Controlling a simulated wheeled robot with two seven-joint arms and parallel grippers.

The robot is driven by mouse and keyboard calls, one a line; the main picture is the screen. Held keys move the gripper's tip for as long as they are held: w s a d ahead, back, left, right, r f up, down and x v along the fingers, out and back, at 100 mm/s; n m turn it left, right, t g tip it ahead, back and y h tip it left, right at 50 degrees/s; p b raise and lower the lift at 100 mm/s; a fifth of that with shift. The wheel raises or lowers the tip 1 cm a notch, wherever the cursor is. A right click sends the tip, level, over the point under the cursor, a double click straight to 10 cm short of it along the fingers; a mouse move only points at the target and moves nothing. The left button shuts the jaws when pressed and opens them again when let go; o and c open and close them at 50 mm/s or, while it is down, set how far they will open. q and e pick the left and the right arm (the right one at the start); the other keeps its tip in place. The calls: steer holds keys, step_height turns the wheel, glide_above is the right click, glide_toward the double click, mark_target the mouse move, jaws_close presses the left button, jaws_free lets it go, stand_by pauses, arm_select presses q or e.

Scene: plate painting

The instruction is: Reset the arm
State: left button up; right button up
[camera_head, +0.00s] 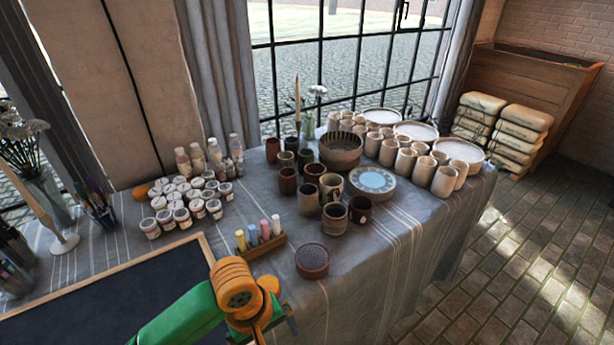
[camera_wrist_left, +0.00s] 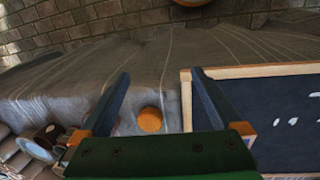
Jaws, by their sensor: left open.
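My left arm, green and orange, comes in from the bottom of the head view above the front edge of the cloth-covered table (camera_head: 405,250). Its gripper end is mostly hidden behind the orange wrist joint there. In the left wrist view my left gripper (camera_wrist_left: 160,73) shows two dark blue fingers spread wide apart. Nothing is held between them. A small round orange thing (camera_wrist_left: 150,120) shows between the fingers, on or near the grey cloth; I cannot tell what it is. My right gripper is in neither view.
A wood-framed blackboard (camera_head: 110,300) lies left of my arm. A chalk holder (camera_head: 262,247) and a dark red-rimmed bowl (camera_head: 312,262) are close to the wrist. Cups, paint jars (camera_head: 173,215) and a blue-patterned plate (camera_head: 372,183) crowd the table behind. Brick floor (camera_head: 530,270) is open at right.

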arm_select(q)
steer(key=s+d+f+m+t+h, duration=0.2)
steer(key=s+f+m, duration=0.1)
steer(key=m, duration=0.1)
steer(key=s+a+f+m+t+y, duration=0.1)
steer(key=s+a+f+m+y, duration=0.1)
steer(key=s+a, duration=0.3)
steer(key=s+a+f+m+y, duration=0.1)
steer(key=s+a+f+m, duration=0.1)
steer(key=a, duration=0.5)
step_height(320, 180, down, 15)
steer(key=s+g, duration=0.1)
steer(key=s, duration=0.1)
steer(key=s+a+f+g, duration=0.1)
steer(key=s+a+f, duration=0.1)
steer(key=s+f, duration=0.9)
steer(key=shift+s+a+f+m+y, duration=0.15)
steer(key=shift+s+m+y, duration=0.15)
steer(key=shift+s, duration=0.4)
